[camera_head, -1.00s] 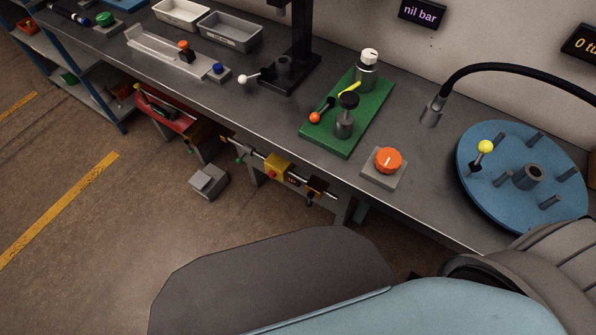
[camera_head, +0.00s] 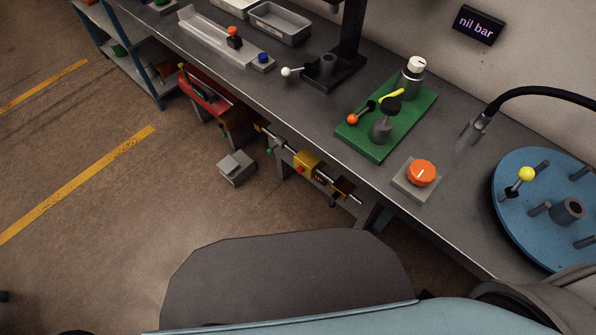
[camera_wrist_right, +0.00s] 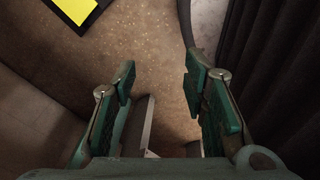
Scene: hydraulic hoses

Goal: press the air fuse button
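A yellow block (camera_head: 307,163) with a small red button (camera_head: 301,169) is mounted on a pipe line below the front edge of the bench. No readable label shows, so I cannot tell for sure whether this is the air fuse button. My right gripper (camera_wrist_right: 159,78) is open and empty in the right wrist view, its two green-padded fingers apart above the brown floor. No button shows in that view. My left gripper is not in view.
The bench (camera_head: 310,110) carries a green plate (camera_head: 365,143), an orange knob (camera_head: 422,172) and a blue disc (camera_head: 520,229). A red machine (camera_head: 205,90) and a grey foot box (camera_head: 237,168) sit below the bench. The floor (camera_head: 100,210) at left is clear.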

